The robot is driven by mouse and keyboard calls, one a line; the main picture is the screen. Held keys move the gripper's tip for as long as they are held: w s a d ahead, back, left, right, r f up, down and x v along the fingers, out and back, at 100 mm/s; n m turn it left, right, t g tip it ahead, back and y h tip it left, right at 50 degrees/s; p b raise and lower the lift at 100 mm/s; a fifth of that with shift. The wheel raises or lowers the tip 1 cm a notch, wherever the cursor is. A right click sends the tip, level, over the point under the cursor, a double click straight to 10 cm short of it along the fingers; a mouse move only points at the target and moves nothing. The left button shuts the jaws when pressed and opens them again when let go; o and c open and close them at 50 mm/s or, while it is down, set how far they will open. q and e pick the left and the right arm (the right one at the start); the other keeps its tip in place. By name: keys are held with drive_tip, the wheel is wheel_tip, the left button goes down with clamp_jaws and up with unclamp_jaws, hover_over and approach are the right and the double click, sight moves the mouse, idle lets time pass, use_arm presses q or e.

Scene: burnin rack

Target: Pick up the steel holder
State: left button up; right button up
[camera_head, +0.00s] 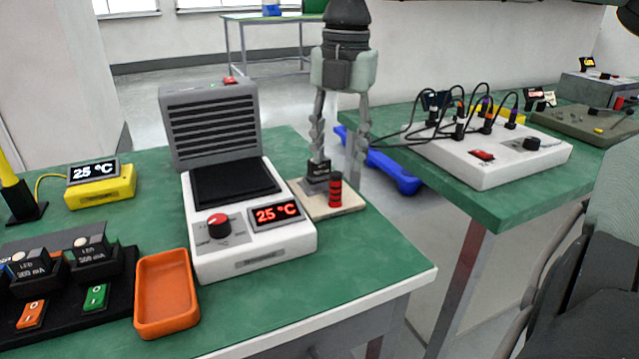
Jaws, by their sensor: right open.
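A small dark steel holder (318,172) with a light label stands on a beige plate (345,204) at the table's right edge, beside the white heating unit. A red and black striped cylinder (336,190) stands upright on the same plate, just right of the holder. My right gripper (341,150) points down from above with its fingers apart. Its left finger overlaps the holder's top in the picture; I cannot tell whether they touch. Its right finger hangs to the right of the holder. My left gripper is out of view.
The white heating unit (210,262) with a raised grey lid (208,125) stands close on the left. An orange tray (166,325) and a yellow display unit (102,190) lie further left. A gap separates this table from another green table with a cabled white box (488,178).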

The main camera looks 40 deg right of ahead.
sight(337, 180)
wheel_tip(337, 180, down, 6)
drive_tip(key=shift+r, duration=0.1)
clamp_jaws()
idle(0.4)
